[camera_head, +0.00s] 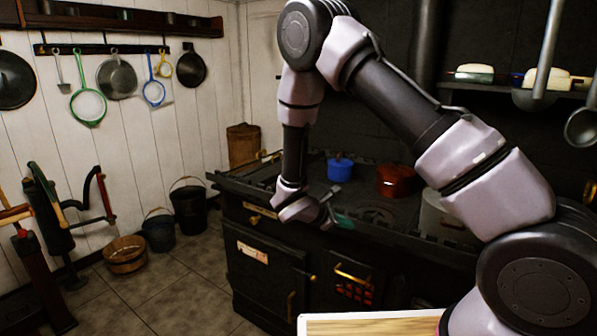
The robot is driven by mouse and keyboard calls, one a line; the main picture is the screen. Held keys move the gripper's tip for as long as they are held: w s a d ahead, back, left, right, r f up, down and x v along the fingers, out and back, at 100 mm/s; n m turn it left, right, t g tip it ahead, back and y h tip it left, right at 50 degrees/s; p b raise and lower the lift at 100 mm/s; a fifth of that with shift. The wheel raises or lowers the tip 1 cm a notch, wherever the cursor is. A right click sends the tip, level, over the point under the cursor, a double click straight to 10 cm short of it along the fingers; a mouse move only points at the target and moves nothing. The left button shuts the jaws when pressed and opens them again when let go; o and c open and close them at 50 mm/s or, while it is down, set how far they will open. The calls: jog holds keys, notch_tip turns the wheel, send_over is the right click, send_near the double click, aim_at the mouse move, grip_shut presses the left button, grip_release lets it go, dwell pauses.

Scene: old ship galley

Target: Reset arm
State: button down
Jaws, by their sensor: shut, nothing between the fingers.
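My arm spans the right half of the head view, rising from the lower right, bending at the top and reaching down over the front of the black stove (245,186). My gripper (331,222) is at its lower end, near the stove's front edge. It is small and partly dark against the stove; it looks shut, with no object seen in it. I cannot tell whether it touches the stove.
A blue pot (339,170) and a red-brown pot (394,181) stand on the stove behind my gripper. A large pale pot (445,215) is partly behind my arm. Buckets (189,208) and a wooden tub (126,256) stand left. The tiled floor (165,290) is clear.

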jog(key=s+d+r+m+g+y, duration=0.2)
jog(key=s+d+r+m, duration=0.15)
jog(key=r, duration=0.35)
jog(key=s+d+r+m+g+y, duration=0.1)
jog(key=s+d+r+m, duration=0.15)
jog(key=r+m, duration=0.35)
jog(key=s+d+r+m+g+y, duration=0.2)
jog(key=s+d+r+m, duration=0.15)
jog(key=r, duration=0.45)
jog(key=s+r+m+t+y, duration=0.6)
jog(key=s+r+m, duration=0.4)
jog(key=r, duration=0.6)
jog(key=s, duration=0.2)
jog(key=shift+s+d+r+m+y, duration=0.3)
jog(key=shift+s+d+m, duration=0.1)
